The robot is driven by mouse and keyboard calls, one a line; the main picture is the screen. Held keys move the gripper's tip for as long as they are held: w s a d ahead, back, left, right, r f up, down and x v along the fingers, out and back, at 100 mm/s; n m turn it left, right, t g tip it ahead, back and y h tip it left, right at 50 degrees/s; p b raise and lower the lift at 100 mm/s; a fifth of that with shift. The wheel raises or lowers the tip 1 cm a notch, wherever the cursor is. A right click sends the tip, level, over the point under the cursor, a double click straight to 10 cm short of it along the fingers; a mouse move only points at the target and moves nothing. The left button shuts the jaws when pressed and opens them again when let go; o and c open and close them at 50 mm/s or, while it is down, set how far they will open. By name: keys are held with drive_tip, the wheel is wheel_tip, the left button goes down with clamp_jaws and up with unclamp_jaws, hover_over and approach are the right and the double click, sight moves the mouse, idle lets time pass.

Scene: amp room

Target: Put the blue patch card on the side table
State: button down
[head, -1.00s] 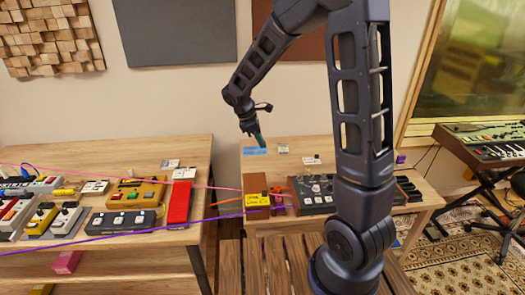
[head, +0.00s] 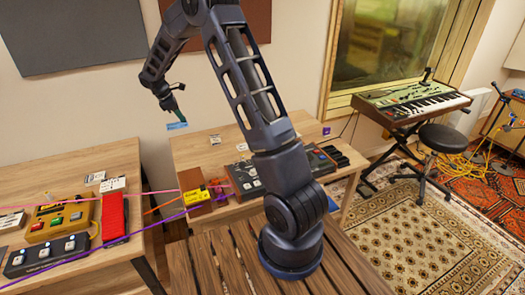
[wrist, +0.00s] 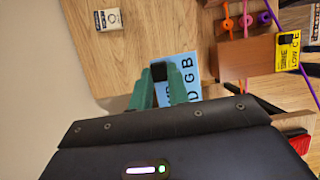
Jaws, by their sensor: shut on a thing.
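The blue patch card (head: 177,126) is a small light-blue rectangle with dark letters. My gripper (head: 174,110) is shut on it and holds it near the back left corner of the middle wooden table (head: 205,155), seemingly a little above the top. In the wrist view the card (wrist: 187,78) shows between and beyond the green fingers of my gripper (wrist: 160,75), which hide part of it. Which piece of furniture is the side table I cannot tell for sure.
The middle table bears a yellow box (head: 196,197), a dark control unit (head: 243,178) and small cards. Cables run to the left table (head: 85,168) with several pedals. A slatted wooden top (head: 215,265) is in front. A keyboard (head: 415,103) and stool (head: 443,140) stand right.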

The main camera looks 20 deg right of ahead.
hover_over(197, 150)
drive_tip(key=a, duration=0.2)
wheel_tip(197, 150, down, 4)
drive_tip(key=f, duration=0.1)
wheel_tip(197, 150, down, 19)
drive_tip(key=shift+s+f, duration=0.15)
drive_tip(key=shift+f, duration=0.05)
drive_tip(key=shift+f, duration=0.15)
drive_tip(key=c, duration=1.5)
unclamp_jaws()
drive_tip(key=shift+o, duration=0.8)
